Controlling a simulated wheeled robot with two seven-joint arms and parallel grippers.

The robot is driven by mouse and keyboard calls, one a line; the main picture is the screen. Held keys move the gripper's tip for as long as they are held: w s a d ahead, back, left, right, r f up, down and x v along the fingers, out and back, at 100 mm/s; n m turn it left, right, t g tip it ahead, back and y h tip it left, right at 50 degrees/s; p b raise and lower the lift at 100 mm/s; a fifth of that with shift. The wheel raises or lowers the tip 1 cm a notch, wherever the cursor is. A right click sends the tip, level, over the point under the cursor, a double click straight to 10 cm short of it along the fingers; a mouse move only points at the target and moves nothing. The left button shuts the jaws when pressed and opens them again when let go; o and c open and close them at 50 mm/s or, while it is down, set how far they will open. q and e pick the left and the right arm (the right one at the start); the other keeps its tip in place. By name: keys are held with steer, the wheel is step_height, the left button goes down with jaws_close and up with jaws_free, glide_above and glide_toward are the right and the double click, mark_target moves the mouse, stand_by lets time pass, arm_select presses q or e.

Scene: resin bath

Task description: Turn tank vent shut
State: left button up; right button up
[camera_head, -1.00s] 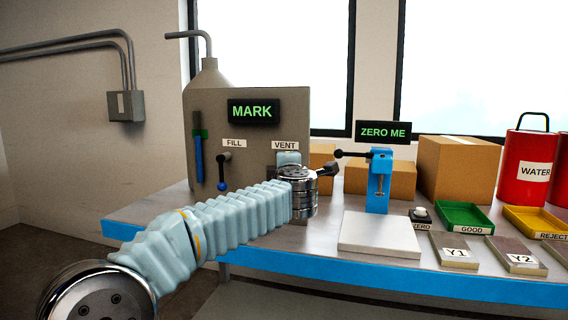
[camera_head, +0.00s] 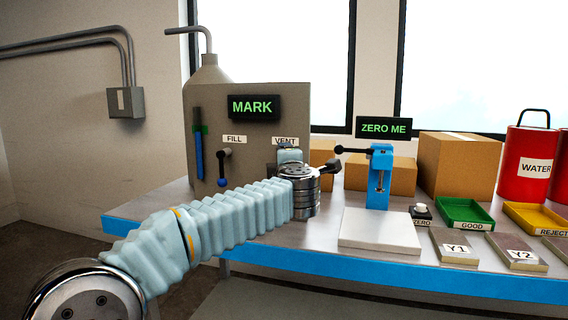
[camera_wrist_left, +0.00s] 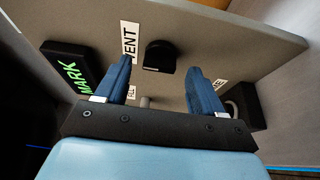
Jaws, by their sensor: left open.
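The grey tank panel (camera_head: 258,125) stands at the back left of the bench, with a VENT label (camera_head: 286,141) on its right part. My left arm reaches to this spot, and its wrist hides the vent handle in the head view. In the left wrist view, a black rounded vent part (camera_wrist_left: 160,57) juts from the panel beside the VENT label (camera_wrist_left: 130,42). My left gripper (camera_wrist_left: 160,65) is open, with its two blue fingers on either side of that part and apart from it. Whether the vent is turned cannot be told. My right gripper is not in view.
The FILL lever (camera_head: 223,167) with a blue knob hangs left of the vent. A blue press (camera_head: 380,178) stands to the right, behind a white plate (camera_head: 379,232). Cardboard boxes (camera_head: 458,165), trays and a red WATER can (camera_head: 527,165) are farther right.

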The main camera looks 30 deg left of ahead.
arm_select(q)
steer(key=b+v, duration=0.1)
steer(key=v, duration=1.1)
steer(key=shift+s, duration=0.1)
